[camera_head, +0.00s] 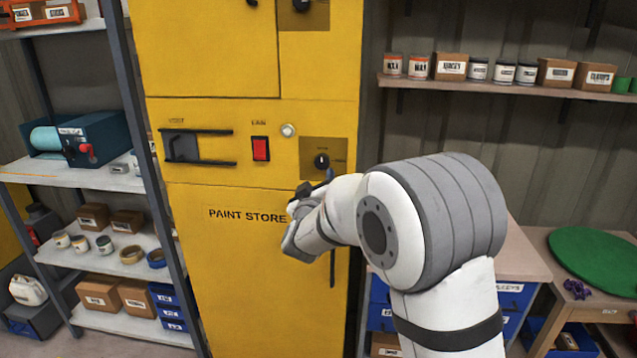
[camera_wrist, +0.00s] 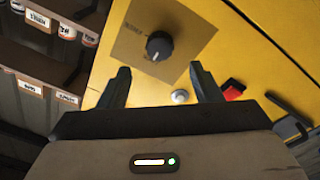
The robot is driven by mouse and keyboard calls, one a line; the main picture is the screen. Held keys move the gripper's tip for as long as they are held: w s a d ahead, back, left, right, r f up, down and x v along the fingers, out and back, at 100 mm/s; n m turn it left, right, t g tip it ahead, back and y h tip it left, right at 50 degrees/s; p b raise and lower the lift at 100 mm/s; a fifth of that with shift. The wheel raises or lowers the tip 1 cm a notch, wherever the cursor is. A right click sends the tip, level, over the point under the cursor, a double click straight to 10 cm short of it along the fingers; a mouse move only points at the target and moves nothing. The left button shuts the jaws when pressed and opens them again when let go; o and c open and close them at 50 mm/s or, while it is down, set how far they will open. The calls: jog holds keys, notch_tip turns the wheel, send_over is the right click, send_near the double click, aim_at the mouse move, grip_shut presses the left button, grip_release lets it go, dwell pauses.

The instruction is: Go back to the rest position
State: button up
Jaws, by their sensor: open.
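My gripper (camera_wrist: 165,88) is open and empty in the wrist view, its two dark fingers apart. It points at the front of the yellow paint store cabinet (camera_head: 180,270). A black round knob (camera_wrist: 159,45) on a brownish plate shows beyond and between the fingers, apart from them. In the head view my gripper (camera_head: 318,186) is in front of the cabinet, just below the knob (camera_head: 321,161). My arm partly hides the cabinet's lower right side.
The cabinet bears a red switch (camera_head: 260,148), a pale round button (camera_head: 288,130) and a black vent handle (camera_head: 195,147). A loaded shelf unit (camera_head: 110,180) stands left. A wall shelf (camera_head: 500,88) with cans and boxes is at right, above a workbench (camera_head: 520,258).

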jog(key=shift+d, duration=0.1)
jog(key=s+d+f+m+g, duration=0.2)
jog(key=s+d+g, duration=0.3)
jog(key=s, duration=0.8)
jog(key=s+d+f+m+g, duration=0.2)
jog(key=s+d+f+g, duration=0.2)
jog(key=s+d, duration=0.6)
jog(key=s+d+f+m+g, duration=0.2)
jog(key=s+d+g, duration=0.5)
jog(key=s, duration=0.8)
jog(key=shift+s+d+f+m+y, duration=0.25)
jog(key=shift+s+f+m+y, duration=0.1)
jog(key=shift+f, duration=0.3)
